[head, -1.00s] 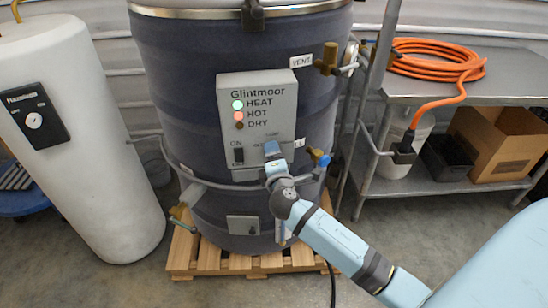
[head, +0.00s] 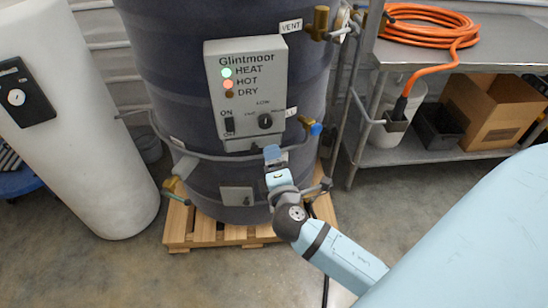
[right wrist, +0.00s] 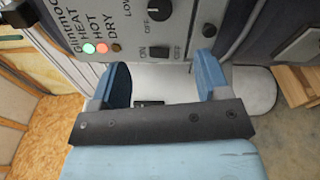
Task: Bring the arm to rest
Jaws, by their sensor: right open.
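My right arm reaches in from the lower right of the head view. Its gripper (head: 272,156) is in front of the dark hopper drum, below the grey Glintmoor control panel (head: 245,90). In the right wrist view the two blue fingers (right wrist: 163,85) are spread apart with nothing between them. The panel (right wrist: 180,25) shows beyond them at the top of that view. On the panel, the HEAT light is green, the HOT light is red and the DRY light is dark. A black round knob (head: 265,121) and an ON/OFF switch (head: 229,125) are uncovered. My left gripper is not in view.
The drum (head: 170,60) stands on a wooden pallet (head: 205,232). A valve with a blue handle (head: 315,128) sticks out close to my right gripper. A white tank (head: 75,110) stands at left. A metal table (head: 500,50) at right holds a coiled orange hose (head: 425,20).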

